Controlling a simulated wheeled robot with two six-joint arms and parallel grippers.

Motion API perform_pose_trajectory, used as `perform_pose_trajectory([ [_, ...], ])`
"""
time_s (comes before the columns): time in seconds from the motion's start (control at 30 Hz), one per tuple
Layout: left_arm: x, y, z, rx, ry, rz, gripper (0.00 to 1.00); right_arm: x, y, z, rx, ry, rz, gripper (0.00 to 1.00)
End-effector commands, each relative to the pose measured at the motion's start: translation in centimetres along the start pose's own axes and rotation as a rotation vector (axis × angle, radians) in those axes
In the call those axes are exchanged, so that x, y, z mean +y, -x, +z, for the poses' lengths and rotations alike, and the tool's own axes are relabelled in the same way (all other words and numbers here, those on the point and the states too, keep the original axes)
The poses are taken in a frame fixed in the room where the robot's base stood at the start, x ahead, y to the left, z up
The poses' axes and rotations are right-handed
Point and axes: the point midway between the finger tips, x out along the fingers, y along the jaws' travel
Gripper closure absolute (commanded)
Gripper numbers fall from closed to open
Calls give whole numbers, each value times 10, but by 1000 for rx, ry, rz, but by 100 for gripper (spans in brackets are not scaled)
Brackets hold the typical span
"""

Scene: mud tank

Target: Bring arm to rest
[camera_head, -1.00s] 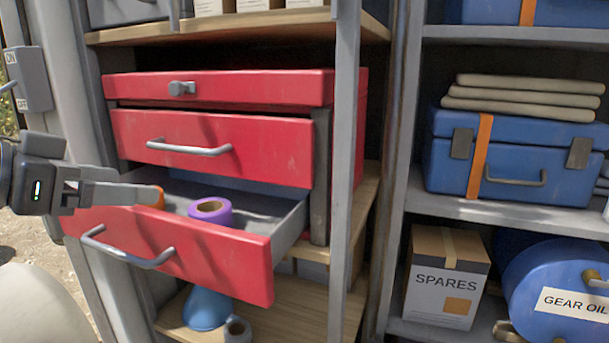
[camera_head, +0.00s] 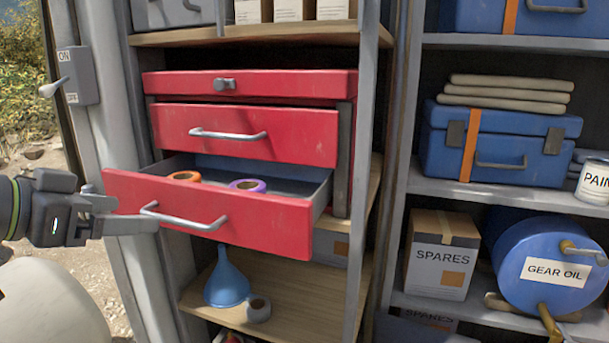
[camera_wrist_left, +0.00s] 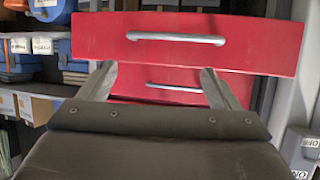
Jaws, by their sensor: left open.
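My left gripper (camera_head: 132,212) is at the left of the head view, in front of the left end of an open red drawer (camera_head: 205,222). Its fingers are apart with nothing between them. In the left wrist view the spread fingers (camera_wrist_left: 158,80) show with a red drawer front and its handle beyond them. An orange tape roll (camera_head: 184,176) and a purple tape roll (camera_head: 247,185) lie inside the open drawer, apart from the gripper. My right gripper is in no view.
The drawer juts out from the red cabinet (camera_head: 250,84). A post (camera_head: 366,180) stands to its right. A blue funnel (camera_head: 227,282) and a grey roll (camera_head: 258,309) sit on the shelf below. A switch box (camera_head: 78,76) is on the left post.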

Motion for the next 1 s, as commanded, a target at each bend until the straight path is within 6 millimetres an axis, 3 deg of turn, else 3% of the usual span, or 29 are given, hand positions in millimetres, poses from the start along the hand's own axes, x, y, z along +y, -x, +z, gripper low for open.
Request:
perform_pose_trajectory([
  [0.27,-14,-43,58,-56,22,-21,15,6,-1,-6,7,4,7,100],
  [0.37,-18,-62,93,-87,40,-39,15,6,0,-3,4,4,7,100],
  [0.5,-22,-87,159,-146,78,-81,15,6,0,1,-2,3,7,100],
  [0.7,-17,-102,259,-253,147,-168,15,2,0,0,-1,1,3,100],
  [0.87,-3,-95,340,-364,212,-254,15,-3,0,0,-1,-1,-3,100],
  [1.0,15,-75,407,-483,270,-339,15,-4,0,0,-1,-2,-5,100],
])
